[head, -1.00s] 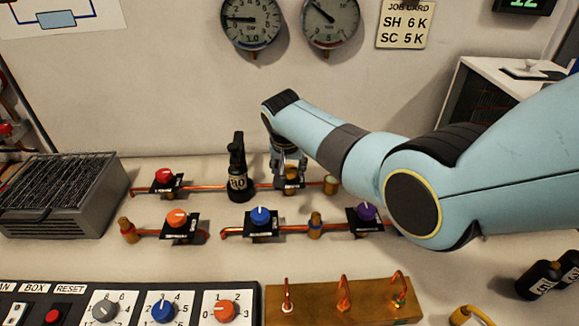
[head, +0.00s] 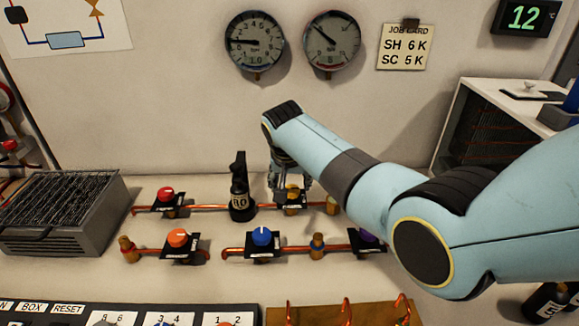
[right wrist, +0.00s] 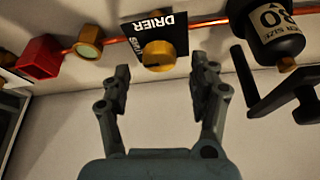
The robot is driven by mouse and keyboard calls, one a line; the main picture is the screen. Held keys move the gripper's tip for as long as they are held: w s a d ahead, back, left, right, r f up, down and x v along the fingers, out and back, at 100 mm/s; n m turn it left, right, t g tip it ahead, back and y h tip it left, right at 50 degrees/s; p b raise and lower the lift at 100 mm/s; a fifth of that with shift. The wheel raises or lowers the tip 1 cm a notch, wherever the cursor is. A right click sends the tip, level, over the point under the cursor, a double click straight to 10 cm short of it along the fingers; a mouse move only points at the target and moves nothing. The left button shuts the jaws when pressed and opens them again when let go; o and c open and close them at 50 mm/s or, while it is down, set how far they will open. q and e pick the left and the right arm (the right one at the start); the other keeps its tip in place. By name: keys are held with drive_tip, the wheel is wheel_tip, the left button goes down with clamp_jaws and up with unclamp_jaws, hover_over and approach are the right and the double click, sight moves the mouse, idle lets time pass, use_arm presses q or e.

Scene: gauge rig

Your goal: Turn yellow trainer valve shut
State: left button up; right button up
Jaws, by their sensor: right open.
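The yellow valve knob (head: 293,191) sits on a black plate on the back copper line in the head view, partly hidden by my right gripper (head: 290,187). In the right wrist view the round yellow knob (right wrist: 160,54) sits on a black plate (right wrist: 157,22) marked DRIER. My right gripper (right wrist: 162,72) is open, with one finger on each side of the knob. The fingertips seem just short of it or level with its near edge; I cannot tell whether they touch. My left gripper is not in view.
A black canister (head: 240,190) stands left of the valve; its black handle (right wrist: 250,85) is near my finger. A brass fitting (head: 331,204) is to the right. Red (head: 165,193), orange (head: 178,238) and blue (head: 262,236) knobs are nearby. Two gauges hang on the wall.

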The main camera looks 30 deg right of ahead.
drive_tip(key=v, duration=0.9)
drive_tip(key=shift+r, duration=0.2)
drive_tip(key=shift+s, duration=0.1)
